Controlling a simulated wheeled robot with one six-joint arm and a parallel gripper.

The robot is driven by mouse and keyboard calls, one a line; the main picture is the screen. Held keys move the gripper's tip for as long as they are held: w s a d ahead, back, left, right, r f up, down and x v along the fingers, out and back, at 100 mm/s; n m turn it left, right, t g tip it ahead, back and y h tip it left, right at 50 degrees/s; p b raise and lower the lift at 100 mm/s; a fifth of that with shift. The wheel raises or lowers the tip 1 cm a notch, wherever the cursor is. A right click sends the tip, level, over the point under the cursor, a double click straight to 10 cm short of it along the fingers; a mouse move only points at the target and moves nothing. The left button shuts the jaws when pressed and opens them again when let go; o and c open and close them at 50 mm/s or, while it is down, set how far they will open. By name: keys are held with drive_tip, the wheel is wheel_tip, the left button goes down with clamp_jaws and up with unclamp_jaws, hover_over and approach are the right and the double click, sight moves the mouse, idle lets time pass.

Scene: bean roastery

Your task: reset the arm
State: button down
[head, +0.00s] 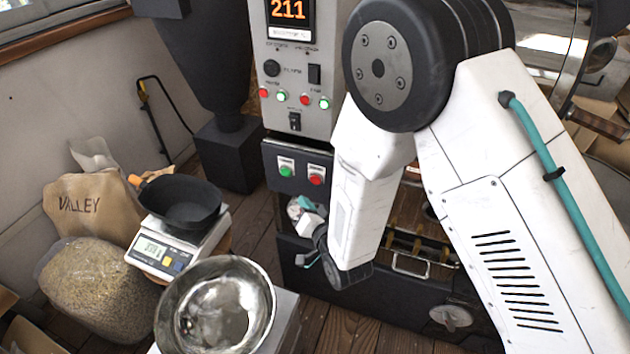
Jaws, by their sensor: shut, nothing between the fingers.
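My white arm with a teal cable fills the right half of the head view. It rises from the lower right to a large dark round joint at the top, then folds down to a smaller dark joint low in the middle. Small white, grey and teal parts show just left of the lower link, in front of the roaster's dark base (385,305). I cannot make out fingers there, and my gripper is hidden by the arm. No held object shows.
The roaster's control panel (291,112) reads 211. At left, a black pan (182,200) sits on a scale (160,256). A shiny metal bowl (216,308) stands in front. A VALLEY sack (90,200) and a clear bag of beans (100,290) are farther left.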

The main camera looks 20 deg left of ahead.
idle(0.4)
drive_tip(key=s+d+f+n+g+h, duration=0.25)
drive_tip(key=s+f+g+h, duration=0.2)
drive_tip(key=f, duration=0.35)
drive_tip(key=d+r+g+h, duration=0.1)
drive_tip(key=d+g+h, duration=0.15)
drive_tip(key=d, duration=0.25)
drive_tip(key=s+d+r+m+g+h, duration=0.1)
drive_tip(key=s+d+r, duration=0.5)
drive_tip(key=d+r, duration=0.6)
drive_tip(key=s+d+r+m+g+h, duration=0.1)
drive_tip(key=s+d+r, duration=0.6)
drive_tip(key=d+r, duration=0.5)
drive_tip(key=s+d+r+m+g+h, duration=0.1)
drive_tip(key=s+d+r, duration=0.5)
drive_tip(key=d+r, duration=0.6)
drive_tip(key=shift+s+d+g+h, duration=0.3)
drive_tip(key=shift+g+h, duration=0.1)
drive_tip(key=shift+g, duration=0.1)
